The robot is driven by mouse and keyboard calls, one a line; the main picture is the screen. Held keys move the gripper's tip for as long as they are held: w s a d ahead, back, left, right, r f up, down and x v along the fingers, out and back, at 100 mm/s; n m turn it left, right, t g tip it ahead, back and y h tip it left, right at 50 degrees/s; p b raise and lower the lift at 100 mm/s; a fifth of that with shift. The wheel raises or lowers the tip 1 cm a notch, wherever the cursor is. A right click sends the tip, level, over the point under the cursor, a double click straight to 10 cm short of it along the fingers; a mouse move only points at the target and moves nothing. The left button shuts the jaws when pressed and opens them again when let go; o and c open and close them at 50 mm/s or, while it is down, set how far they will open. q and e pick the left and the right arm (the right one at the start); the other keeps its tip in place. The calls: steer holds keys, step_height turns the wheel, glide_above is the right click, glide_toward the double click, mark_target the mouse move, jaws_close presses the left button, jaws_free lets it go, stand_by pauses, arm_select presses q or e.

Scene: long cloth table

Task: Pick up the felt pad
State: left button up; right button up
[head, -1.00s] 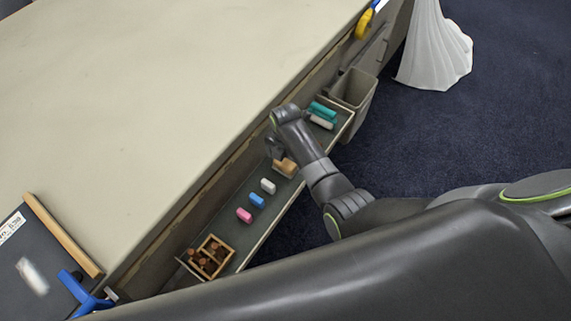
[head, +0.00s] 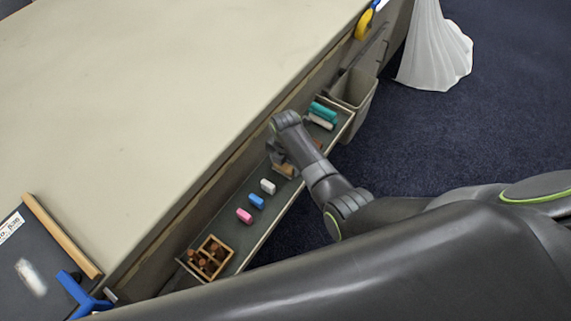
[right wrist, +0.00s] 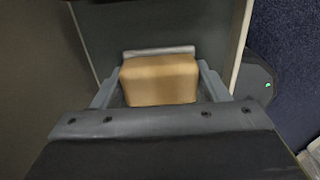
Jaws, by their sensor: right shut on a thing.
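A tan block (right wrist: 160,80), which I take to be the felt pad, sits between the two fingers of my right gripper (right wrist: 158,88) in the right wrist view. A pale grey strip shows along its far edge. My right gripper (head: 277,152) is shut on the block, low over the narrow tray. In the head view only part of the tan block (head: 286,170) shows below the gripper. I cannot tell if it touches the tray floor. My left gripper is not in view.
The tray (head: 238,232) along the table edge holds white (head: 268,186), blue (head: 257,201) and pink (head: 244,215) pieces and a wooden box (head: 209,257). Teal (head: 323,111) and white (head: 321,122) pieces lie at its far end, near a grey bin (head: 356,91).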

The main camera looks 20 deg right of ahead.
step_height(320, 180, up, 10)
steer(key=shift+p, duration=0.5)
steer(key=o, duration=0.5)
steer(key=c, duration=0.4)
